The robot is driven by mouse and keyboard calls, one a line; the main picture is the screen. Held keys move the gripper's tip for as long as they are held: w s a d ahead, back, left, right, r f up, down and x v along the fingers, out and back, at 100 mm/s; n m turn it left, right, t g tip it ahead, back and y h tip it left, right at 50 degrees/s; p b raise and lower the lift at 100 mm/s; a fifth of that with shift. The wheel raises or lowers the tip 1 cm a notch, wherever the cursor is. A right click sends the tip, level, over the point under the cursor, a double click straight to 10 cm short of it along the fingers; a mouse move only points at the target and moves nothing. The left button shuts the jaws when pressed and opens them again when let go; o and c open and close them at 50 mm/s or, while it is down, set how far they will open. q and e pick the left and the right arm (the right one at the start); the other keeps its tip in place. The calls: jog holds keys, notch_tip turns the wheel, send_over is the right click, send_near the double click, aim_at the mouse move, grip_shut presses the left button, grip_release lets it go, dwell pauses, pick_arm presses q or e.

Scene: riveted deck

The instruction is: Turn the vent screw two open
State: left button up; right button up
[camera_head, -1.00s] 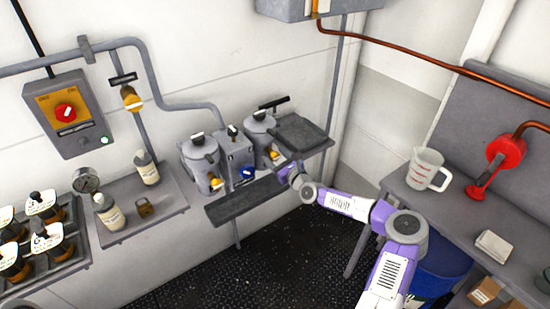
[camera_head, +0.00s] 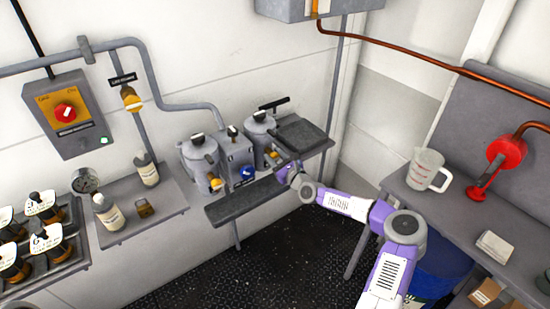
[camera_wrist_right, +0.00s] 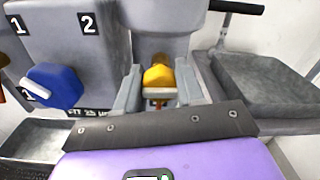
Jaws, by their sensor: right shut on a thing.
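The yellow vent screw (camera_wrist_right: 158,78) sits low on the front of the right-hand grey pot (camera_head: 258,128), whose lower body also shows in the right wrist view (camera_wrist_right: 165,18). My right gripper (camera_wrist_right: 160,92) has one finger on each side of the yellow screw and is shut on it. In the head view my right gripper (camera_head: 281,167) is small, at the front of the right pot, and partly hides the screw. I cannot read how far the screw is turned. My left gripper is not in view.
A grey box with labels 1 and 2 (camera_wrist_right: 70,50) and a blue knob (camera_wrist_right: 54,87) stands close left of my right gripper. The left pot (camera_head: 197,155) has its own yellow screw (camera_head: 215,184). A shelf (camera_head: 240,200) runs underneath.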

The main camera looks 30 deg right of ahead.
jog(key=n+b, duration=0.3)
jog(key=n, duration=0.1)
jog(key=shift+f, duration=0.15)
jog(key=n+b, duration=0.3)
jog(key=n, duration=0.2)
jog(key=shift+n, duration=0.4)
jog(key=n+b, duration=0.2)
jog(key=n, duration=0.2)
jog(key=shift+a, duration=0.1)
jog(key=shift+n+b, duration=0.45)
jog(key=shift+n, duration=1.65)
jog(key=o, duration=1)
jog(key=shift+o, duration=0.2)
